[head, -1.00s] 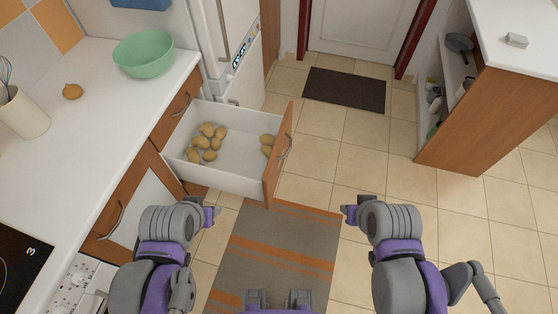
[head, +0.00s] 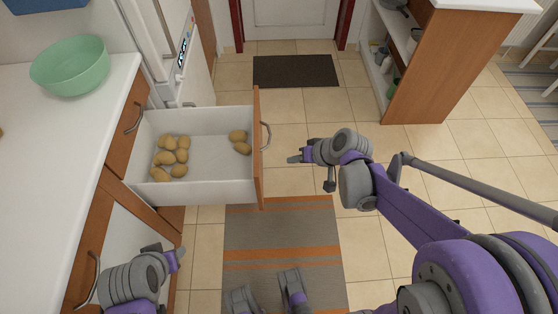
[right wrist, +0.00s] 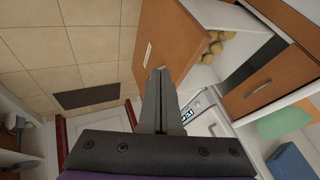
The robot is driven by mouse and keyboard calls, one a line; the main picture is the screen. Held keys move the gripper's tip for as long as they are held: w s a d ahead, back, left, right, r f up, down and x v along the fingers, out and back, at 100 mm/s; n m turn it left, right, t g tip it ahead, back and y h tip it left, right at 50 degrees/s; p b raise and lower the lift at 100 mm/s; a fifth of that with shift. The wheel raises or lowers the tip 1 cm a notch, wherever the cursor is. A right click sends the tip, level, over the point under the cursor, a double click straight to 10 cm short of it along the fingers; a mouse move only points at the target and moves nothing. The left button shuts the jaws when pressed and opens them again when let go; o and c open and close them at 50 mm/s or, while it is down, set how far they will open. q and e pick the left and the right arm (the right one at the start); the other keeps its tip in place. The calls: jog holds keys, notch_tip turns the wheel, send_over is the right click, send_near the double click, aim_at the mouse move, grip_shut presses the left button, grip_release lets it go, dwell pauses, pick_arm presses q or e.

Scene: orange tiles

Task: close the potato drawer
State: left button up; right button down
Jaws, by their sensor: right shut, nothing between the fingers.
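The potato drawer (head: 215,190) is pulled out from the counter, with white walls and a brown wooden front (head: 257,170). Several potatoes (head: 168,157) lie at its left side and a few more by the front. A metal handle (head: 266,136) is on the outer face. My right gripper (head: 294,158) is shut and empty, just right of the drawer front and apart from it. In the right wrist view, the shut fingers (right wrist: 161,85) point toward the wooden front (right wrist: 175,40). My left gripper (head: 177,257) is low at the left, beside the lower cabinet; its jaw state is unclear.
The counter (head: 45,150) runs along the left, with a green bowl (head: 70,66) on it. A striped rug (head: 280,235) lies on the tiled floor below the drawer. A dark mat (head: 295,71) lies by the door. A wooden shelf unit (head: 430,75) stands at the right.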

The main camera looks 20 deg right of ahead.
jog(key=w+a+f+b, duration=0.2)
jog(key=w+a+f, duration=0.3)
jog(key=a+f, duration=0.1)
jog(key=shift+w+a+f, duration=0.15)
jog(key=shift+a+f, duration=0.25)
jog(key=shift+f, duration=0.05)
jog(key=w+a, duration=0.3)
jog(key=a, duration=1)
jog(key=w+a, duration=0.4)
jog(key=a, duration=1)
jog(key=w+a, duration=0.4)
jog(key=a, duration=0.9)
jog(key=shift+w+a, duration=0.15)
jog(key=shift+w, duration=0.1)
jog(key=shift+a+r, duration=0.1)
jog(key=shift+r, duration=0.05)
